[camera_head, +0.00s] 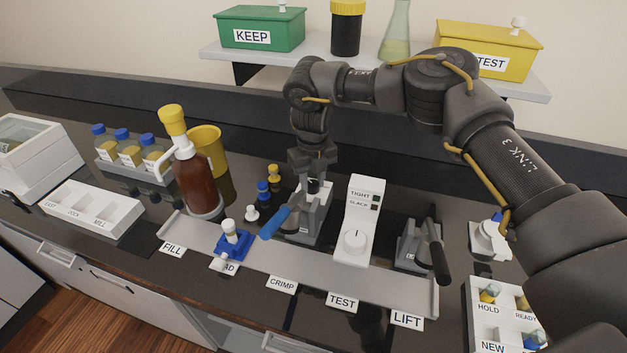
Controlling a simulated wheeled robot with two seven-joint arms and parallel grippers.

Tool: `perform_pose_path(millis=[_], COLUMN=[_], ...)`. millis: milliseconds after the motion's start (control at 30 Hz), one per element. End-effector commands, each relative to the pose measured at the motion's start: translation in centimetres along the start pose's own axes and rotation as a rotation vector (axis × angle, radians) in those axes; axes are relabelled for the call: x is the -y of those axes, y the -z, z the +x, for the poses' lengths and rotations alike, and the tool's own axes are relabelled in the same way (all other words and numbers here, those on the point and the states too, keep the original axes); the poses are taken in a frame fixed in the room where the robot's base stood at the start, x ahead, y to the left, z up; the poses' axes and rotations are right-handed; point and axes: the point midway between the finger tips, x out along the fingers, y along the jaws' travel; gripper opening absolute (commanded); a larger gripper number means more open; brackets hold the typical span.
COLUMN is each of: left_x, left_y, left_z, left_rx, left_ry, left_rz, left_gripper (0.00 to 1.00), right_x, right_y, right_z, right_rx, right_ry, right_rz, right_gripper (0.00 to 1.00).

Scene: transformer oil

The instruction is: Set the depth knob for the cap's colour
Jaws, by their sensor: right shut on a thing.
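My right gripper (313,170) points down over the grey crimp press (311,220) behind the CRIMP label (282,285). It is shut on a small knob (314,187) at the top of the press, which I take for the depth knob. The fingers cover most of the knob, so its setting cannot be read. The press has a blue lever (275,222) tilted toward the front left. Small blue-topped (263,187), gold-topped (273,171) and white-topped (252,213) pieces stand just left of the press. The left gripper is not in view.
A white tester (355,241) with a dial stands right of the press, then a grey lift unit (419,247) with a black lever. A blue fixture (233,241) and a brown bottle (194,179) with yellow pump stand left. A shelf (310,68) runs behind my right arm.

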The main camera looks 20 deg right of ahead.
Motion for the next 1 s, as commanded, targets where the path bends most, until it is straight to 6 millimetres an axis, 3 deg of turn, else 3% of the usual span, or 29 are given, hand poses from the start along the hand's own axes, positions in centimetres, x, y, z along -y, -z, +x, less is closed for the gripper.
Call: perform_pose_path(millis=[733,767,900,1000], left_x=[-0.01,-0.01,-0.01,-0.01], left_y=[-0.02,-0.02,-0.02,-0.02], left_z=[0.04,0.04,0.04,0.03], left_rx=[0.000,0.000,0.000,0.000], left_ry=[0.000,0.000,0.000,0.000], left_rz=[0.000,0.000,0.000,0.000], left_gripper=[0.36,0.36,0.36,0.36], right_x=[-0.06,-0.06,-0.05,-0.03], right_y=[0.05,0.05,0.04,0.03], right_z=[0.05,0.05,0.04,0.03], right_rx=[-0.002,-0.002,-0.001,-0.001], right_ry=[-0.001,-0.001,-0.001,-0.001], right_rz=[-0.084,-0.084,-0.083,-0.083], right_gripper=[0.09,0.36,0.54,0.54])
